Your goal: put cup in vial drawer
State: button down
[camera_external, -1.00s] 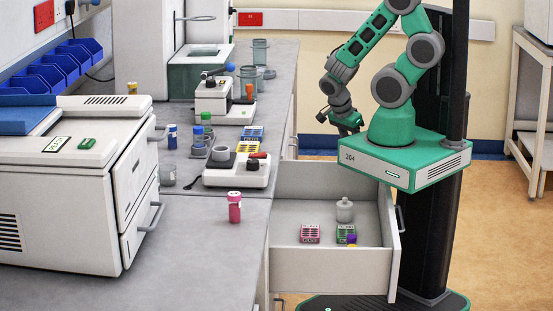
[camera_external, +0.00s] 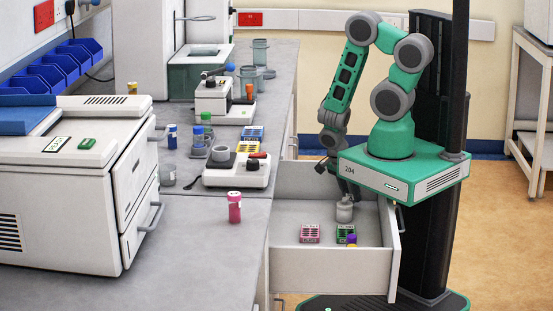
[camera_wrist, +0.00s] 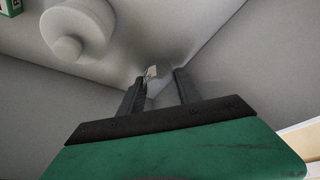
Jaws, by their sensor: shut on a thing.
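The open vial drawer (camera_external: 330,270) extends from the bench at the lower middle of the outside view. In the wrist view my gripper (camera_wrist: 156,84) is shut on a small pale grey, see-through thing (camera_wrist: 152,88), which appears to be the cup. It is mostly hidden by the fingers. A drawer corner lies just beyond the fingertips. I cannot tell whether the held thing touches the drawer floor.
The white jar also shows at upper left in the wrist view (camera_wrist: 78,28). A pink rack (camera_external: 310,234) and a green rack (camera_external: 346,232) with a purple-capped vial stand in the drawer. A pink vial (camera_external: 234,208) stands on the bench. The drawer floor's left part is clear.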

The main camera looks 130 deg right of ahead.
jog(key=shift+f, duration=0.65)
jog(key=shift+f, duration=0.2)
jog(key=c, duration=1.1)
grip_release()
jog(key=shift+r, duration=0.1)
